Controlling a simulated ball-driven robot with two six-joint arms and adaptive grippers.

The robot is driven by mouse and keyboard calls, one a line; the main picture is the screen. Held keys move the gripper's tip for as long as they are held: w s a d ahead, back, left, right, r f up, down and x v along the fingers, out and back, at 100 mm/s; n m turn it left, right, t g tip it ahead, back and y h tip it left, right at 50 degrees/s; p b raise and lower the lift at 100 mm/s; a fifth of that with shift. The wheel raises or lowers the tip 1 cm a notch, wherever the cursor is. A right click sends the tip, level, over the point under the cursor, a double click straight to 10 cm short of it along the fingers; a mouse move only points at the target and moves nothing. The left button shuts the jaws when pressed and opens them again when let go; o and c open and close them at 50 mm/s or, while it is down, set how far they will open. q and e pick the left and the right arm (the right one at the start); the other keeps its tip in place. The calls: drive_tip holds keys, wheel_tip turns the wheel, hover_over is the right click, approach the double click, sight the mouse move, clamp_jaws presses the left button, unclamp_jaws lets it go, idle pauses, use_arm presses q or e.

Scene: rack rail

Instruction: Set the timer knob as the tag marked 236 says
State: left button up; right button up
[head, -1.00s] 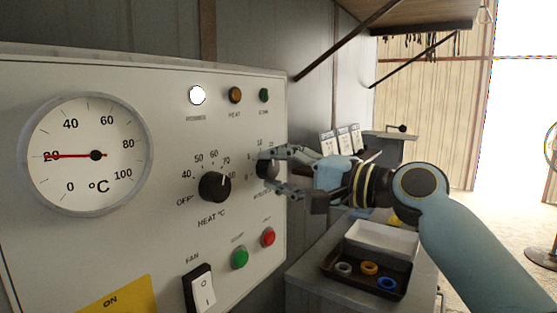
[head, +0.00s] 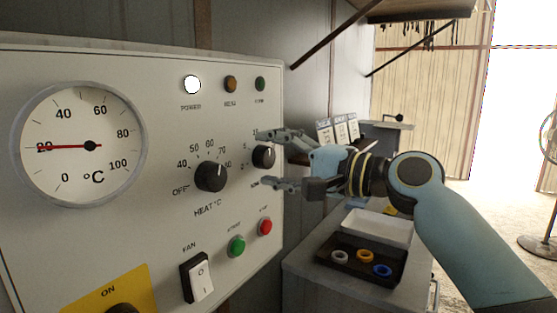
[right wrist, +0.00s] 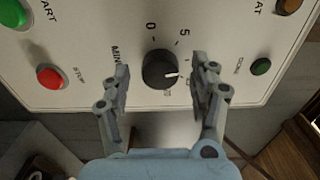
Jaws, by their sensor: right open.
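The timer knob (head: 263,157) is a small black knob at the right edge of the white control panel (head: 150,235). In the right wrist view the knob (right wrist: 158,72) sits between my fingertips, its white pointer line aimed right toward my right-hand finger, which hides part of the scale. The 0 and 5 marks show above it. My right gripper (head: 260,160) is open, one finger either side of the knob, with gaps visible in the wrist view. Several white tags (head: 338,131) stand behind my gripper; their print is too small to read, so 236 cannot be picked out. My left gripper is out of view.
The black heat knob (head: 210,176) is left of the timer knob. The green start button (head: 237,246) and red stop button (head: 265,227) are below. A dark tray (head: 347,270) with coloured rings and a white tray (head: 377,229) lie on the bench.

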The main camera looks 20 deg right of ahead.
drive_tip(key=v, duration=1.2)
